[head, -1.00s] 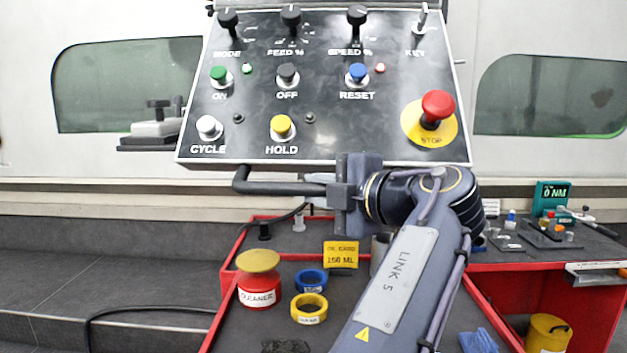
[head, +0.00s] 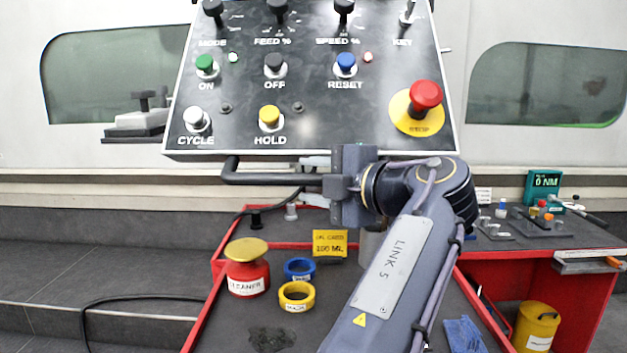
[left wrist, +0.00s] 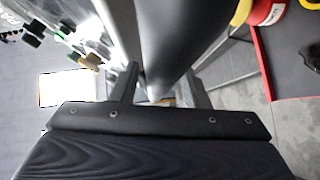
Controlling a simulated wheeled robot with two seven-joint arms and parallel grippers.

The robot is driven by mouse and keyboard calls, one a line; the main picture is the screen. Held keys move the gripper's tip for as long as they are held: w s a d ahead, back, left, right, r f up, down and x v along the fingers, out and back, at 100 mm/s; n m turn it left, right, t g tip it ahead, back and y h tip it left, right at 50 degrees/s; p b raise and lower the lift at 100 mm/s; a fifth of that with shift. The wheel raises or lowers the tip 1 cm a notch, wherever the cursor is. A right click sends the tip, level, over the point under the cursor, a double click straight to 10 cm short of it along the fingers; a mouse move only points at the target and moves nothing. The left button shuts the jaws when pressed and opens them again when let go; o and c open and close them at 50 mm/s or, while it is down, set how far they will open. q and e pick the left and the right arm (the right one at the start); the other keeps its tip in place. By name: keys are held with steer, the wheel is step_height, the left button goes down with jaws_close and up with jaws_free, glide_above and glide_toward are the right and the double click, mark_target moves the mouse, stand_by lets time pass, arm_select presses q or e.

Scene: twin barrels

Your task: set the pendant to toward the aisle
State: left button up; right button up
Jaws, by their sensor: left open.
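The pendant is a tilted dark panel (head: 330,110) with knobs, coloured buttons and a red stop button, at the top middle of the head view. A dark handle bar (head: 265,179) runs along below its lower edge. My left gripper (head: 326,176) is at the right part of this bar, jaws open. In the left wrist view its two fingers (left wrist: 162,88) stand on either side of the thick dark bar (left wrist: 185,35); contact cannot be told. Part of the bar is hidden by the gripper. My right gripper is in neither view.
Below is a red-edged cart with a cleaner jar (head: 247,275), a blue ring (head: 299,269), a yellow ring (head: 296,297) and a yellow card (head: 329,243). A red bench (head: 520,262) with tools stands right. A machine wall (head: 300,182) lies behind. Floor at left is mostly clear.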

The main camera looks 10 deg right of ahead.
arm_select(q)
steer(key=p+v, duration=0.1)
steer(key=v, duration=0.6)
steer(key=shift+s+d, duration=0.15)
steer(key=shift+s, duration=0.2)
